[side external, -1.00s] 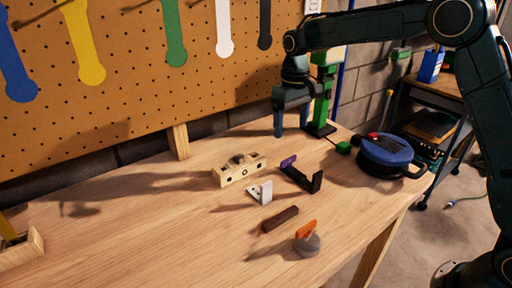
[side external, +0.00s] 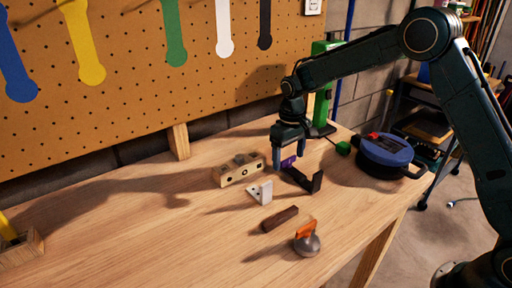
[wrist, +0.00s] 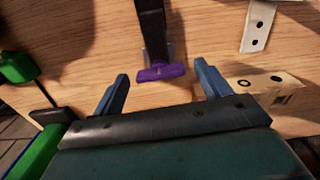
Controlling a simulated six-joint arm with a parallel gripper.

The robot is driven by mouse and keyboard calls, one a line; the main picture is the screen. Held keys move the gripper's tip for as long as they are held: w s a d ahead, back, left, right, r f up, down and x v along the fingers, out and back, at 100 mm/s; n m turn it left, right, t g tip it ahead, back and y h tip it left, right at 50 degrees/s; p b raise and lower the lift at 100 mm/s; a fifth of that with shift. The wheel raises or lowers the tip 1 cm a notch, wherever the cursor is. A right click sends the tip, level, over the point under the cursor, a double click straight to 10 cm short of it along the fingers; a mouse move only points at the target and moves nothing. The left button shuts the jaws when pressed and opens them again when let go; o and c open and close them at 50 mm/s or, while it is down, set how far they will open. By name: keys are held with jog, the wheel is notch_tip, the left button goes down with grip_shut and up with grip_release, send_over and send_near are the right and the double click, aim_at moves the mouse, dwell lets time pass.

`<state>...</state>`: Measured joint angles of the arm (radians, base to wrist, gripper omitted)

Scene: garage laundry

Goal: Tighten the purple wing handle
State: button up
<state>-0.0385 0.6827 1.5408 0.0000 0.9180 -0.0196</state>
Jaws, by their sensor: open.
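The purple wing handle (side external: 288,162) sits at the left end of a black angled bracket (side external: 305,180) on the wooden bench. In the wrist view, the purple wing handle (wrist: 161,72) lies crosswise at the near end of the black bracket (wrist: 152,25). My gripper (side external: 289,162) is above and around the handle in the side view. In the wrist view, my gripper (wrist: 162,85) has its blue fingers spread, one to each side of the handle with gaps between. It is open and empty. The exact height above the handle is hard to tell.
A wooden block with holes (side external: 239,170) and a white bracket (side external: 261,192) stand to the left. A brown bar (side external: 280,219) and an orange-handled grey knob (side external: 307,240) lie nearer the front. A blue round case (side external: 387,150) and a green stand (side external: 322,100) are behind and right.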

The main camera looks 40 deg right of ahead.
jog(key=shift+c, duration=0.5)
jog(key=c, duration=0.9)
jog(key=shift+m, duration=3.3)
jog(key=shift+r, duration=0.1)
jog(key=o, duration=1)
